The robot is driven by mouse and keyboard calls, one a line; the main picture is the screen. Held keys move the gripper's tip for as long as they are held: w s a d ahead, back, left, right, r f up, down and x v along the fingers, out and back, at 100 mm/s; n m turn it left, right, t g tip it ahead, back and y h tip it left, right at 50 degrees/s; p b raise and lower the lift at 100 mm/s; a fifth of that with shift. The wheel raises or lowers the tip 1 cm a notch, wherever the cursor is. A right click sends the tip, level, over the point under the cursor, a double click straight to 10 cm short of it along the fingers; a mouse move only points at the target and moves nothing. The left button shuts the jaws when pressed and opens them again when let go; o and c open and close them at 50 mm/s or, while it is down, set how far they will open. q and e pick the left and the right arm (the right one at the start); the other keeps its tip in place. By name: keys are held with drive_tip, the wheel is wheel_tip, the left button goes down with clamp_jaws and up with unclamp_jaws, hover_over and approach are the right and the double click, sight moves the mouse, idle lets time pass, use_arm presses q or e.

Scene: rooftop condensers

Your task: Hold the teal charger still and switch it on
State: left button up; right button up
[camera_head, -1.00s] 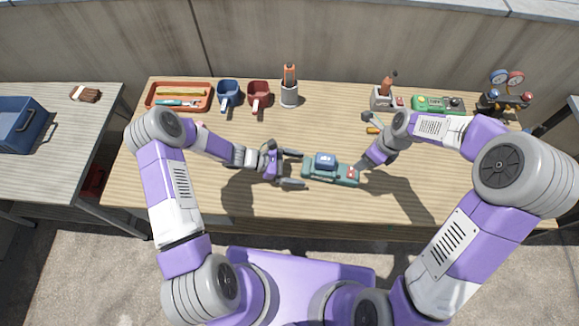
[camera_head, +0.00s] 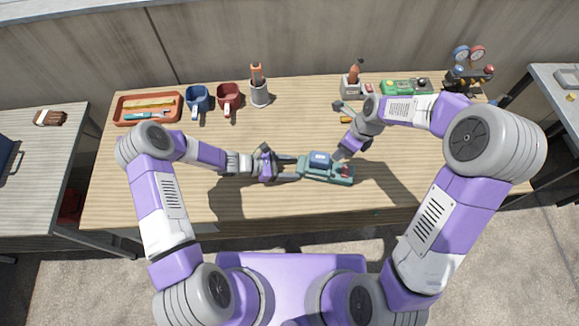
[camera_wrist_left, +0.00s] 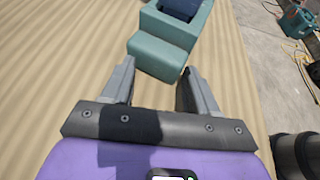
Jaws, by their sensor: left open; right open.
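The teal charger (camera_head: 325,176) lies on the wooden table, with a blue block (camera_head: 320,159) on top and a red part near its right end. My left gripper (camera_head: 298,169) is open at its left end, one finger on each side. In the left wrist view the charger's end block (camera_wrist_left: 160,56) shows at and just beyond the tips of my left gripper (camera_wrist_left: 158,68); contact cannot be told. My right gripper (camera_head: 343,154) is open and points down beside the charger's right end, close to the red part. Its fingertips are hard to make out.
The table front is clear.

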use_arm(q)
clamp_jaws()
drive_tip(key=c, duration=0.9)
unclamp_jaws()
drive_tip(key=o, duration=0.4)
drive_tip(key=v, duration=0.7)
drive_tip(key=shift+a+p, duration=0.3)
drive_tip(key=shift+p, duration=0.05)
